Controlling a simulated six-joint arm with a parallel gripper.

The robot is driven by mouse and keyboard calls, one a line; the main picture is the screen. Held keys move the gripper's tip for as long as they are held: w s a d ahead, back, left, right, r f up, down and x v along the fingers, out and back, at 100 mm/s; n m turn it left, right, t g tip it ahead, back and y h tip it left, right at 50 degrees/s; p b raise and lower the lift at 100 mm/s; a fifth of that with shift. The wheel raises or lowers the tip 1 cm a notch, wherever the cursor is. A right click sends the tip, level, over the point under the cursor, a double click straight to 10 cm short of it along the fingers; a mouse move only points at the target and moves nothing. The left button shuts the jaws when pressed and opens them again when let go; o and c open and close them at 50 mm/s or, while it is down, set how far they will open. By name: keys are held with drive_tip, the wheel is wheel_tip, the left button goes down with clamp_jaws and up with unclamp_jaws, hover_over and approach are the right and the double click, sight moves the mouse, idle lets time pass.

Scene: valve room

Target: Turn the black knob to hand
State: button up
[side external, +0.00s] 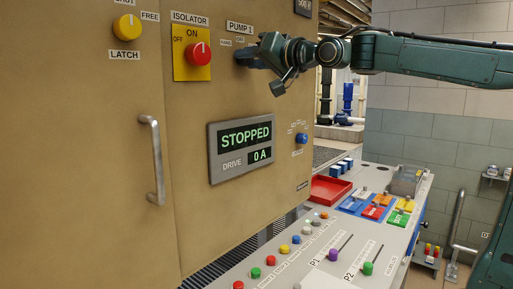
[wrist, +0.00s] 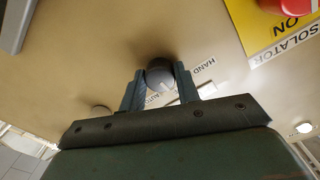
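The black knob (wrist: 160,76) shows dark grey in the wrist view, on the tan cabinet face between the two fingers of my gripper (wrist: 160,84). A finger lies against each side of it, with no clear gap. The label HAND (wrist: 208,64) is at its upper right and the label AUTO (wrist: 153,100) just below it. A pale mark shows on the knob's lower part, but its exact pointing is hard to tell. In the side view my gripper (side external: 247,56) is at the cabinet below the PUMP 1 label (side external: 241,28) and hides the knob.
The red isolator knob (side external: 198,54) on its yellow plate is left of my gripper. The display (side external: 241,147) below reads STOPPED and 0 A. A blue knob (side external: 301,138) sits at lower right. A door handle (side external: 154,160) sticks out at left. A desk (side external: 330,225) with buttons and levers stands below.

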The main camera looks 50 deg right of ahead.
drive_tip(key=c, duration=0.4)
drive_tip(key=shift+o, duration=0.2)
drive_tip(key=shift+n, duration=0.6)
drive_tip(key=n, duration=0.3)
drive_tip(key=shift+n, duration=2.5)
drive_tip(key=o, duration=1)
drive_tip(key=shift+s, duration=0.15)
